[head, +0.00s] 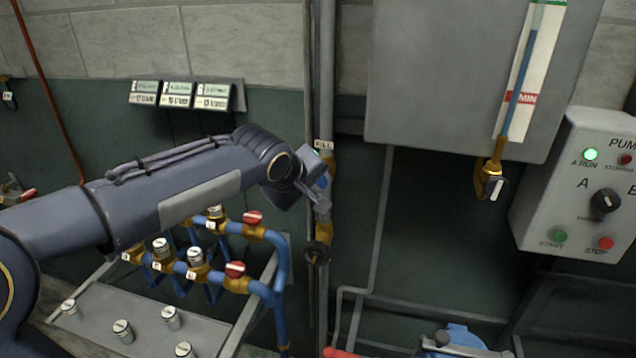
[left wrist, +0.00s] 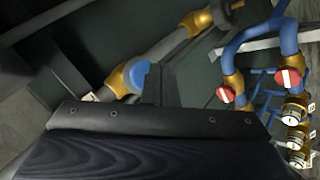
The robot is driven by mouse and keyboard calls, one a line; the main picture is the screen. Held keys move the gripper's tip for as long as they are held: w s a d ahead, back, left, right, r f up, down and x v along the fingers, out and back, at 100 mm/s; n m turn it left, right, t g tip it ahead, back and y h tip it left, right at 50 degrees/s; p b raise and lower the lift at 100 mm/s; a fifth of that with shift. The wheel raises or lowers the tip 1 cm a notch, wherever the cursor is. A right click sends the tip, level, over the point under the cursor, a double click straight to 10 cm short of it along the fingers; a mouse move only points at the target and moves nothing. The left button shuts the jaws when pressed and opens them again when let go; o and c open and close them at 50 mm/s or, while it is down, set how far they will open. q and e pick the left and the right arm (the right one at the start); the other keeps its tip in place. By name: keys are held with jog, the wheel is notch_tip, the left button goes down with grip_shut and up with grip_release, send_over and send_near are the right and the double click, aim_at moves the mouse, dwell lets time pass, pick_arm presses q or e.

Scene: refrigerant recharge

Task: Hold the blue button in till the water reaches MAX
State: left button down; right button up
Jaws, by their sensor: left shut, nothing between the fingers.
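The blue button (left wrist: 141,75) sits between brass fittings on a grey pipe in the left wrist view. In the head view a blue patch shows by the pipe below the "FILL" tag, mostly behind my gripper. My left gripper (head: 318,200) is shut and empty, its tip close beside the pipe at the button; I cannot tell whether it touches. The sight glass (head: 522,68) stands on the grey tank at upper right. Its blue water column is well above the red MIN mark (head: 515,97), its top apparently just below the green mark (head: 552,2). My right gripper is not in view.
Blue pipes with red-handled valves (head: 235,269) stand below my left arm. A black knob (head: 316,252) is on the pipe below my gripper. The pump box (head: 575,190) at right shows a lit green lamp. A brass cock (head: 491,182) hangs under the sight glass.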

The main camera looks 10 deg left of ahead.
pick_arm(q)
jog(key=shift+w, duration=0.3)
jog(key=shift+w, duration=0.55)
dwell(7.2)
